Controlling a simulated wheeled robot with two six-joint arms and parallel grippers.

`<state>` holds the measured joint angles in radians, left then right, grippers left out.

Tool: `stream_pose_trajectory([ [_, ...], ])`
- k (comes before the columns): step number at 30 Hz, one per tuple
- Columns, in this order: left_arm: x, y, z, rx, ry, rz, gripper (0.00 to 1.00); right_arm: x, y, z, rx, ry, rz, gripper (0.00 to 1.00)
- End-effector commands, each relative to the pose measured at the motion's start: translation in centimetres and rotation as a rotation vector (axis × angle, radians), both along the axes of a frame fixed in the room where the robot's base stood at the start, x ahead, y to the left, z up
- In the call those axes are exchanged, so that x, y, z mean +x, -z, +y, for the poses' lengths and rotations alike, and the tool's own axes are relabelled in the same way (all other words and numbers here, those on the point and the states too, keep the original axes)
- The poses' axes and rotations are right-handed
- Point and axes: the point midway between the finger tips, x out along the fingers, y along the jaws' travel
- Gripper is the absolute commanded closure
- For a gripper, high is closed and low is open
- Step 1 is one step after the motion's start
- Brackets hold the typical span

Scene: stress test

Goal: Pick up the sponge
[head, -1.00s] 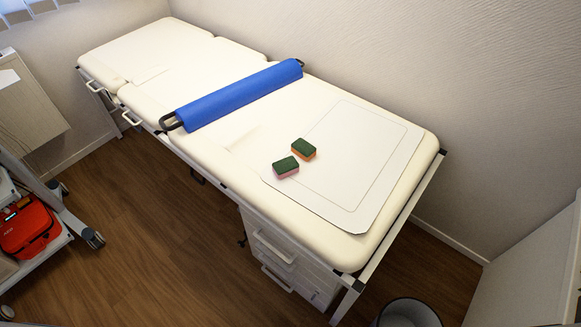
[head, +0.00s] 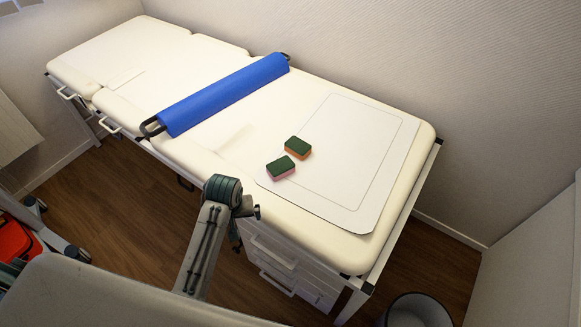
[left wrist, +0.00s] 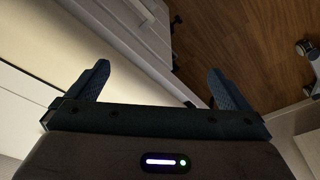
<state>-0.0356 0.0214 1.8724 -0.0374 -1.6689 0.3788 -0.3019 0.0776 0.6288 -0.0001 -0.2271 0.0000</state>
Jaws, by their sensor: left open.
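Two sponges lie close together on the white mat (head: 350,150) on the cream couch. One sponge, dark green on top and pink below (head: 281,168), is nearer to me. The other, green on top and orange below (head: 298,148), lies just behind it to the right. My left arm rises from the bottom of the head view, and its left gripper (head: 250,212) is by the couch's near edge, apart from both sponges. In the left wrist view the gripper's two fingers (left wrist: 156,86) are spread with nothing between them. No sponge shows there. My right gripper is not in view.
A blue bolster (head: 222,95) lies across the couch (head: 105,50) left of the mat. White drawers (head: 285,262) stand under the couch. A bin (head: 415,312) is at the lower right. The mat right of the sponges is clear.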

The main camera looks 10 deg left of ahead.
Motion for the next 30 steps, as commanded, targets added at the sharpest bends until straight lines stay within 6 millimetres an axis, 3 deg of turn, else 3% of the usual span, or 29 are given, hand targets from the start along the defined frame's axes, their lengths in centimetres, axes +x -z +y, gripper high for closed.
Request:
stream_pose_trajectory([
  [3, 1.9, -1.4, -0.5, -0.015, -0.047, 0.005, 0.0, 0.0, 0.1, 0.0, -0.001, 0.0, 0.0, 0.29],
  [11, 7.0, -2.9, -1.8, -0.047, -0.154, 0.039, 0.0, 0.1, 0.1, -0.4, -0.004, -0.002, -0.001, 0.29],
  [16, 12.0, -5.1, -3.3, -0.072, -0.25, 0.072, 0.0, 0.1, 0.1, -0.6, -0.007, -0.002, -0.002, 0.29],
  [21, 17.3, -8.6, -5.3, -0.091, -0.36, 0.116, 0.0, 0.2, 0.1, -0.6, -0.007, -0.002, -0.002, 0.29],
  [27, 20.4, -11.4, -6.7, -0.095, -0.433, 0.147, 0.0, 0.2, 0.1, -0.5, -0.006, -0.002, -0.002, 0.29],
  [30, 20.8, -11.5, -6.9, -0.095, -0.446, 0.154, 0.0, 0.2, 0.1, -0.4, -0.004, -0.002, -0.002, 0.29],
])
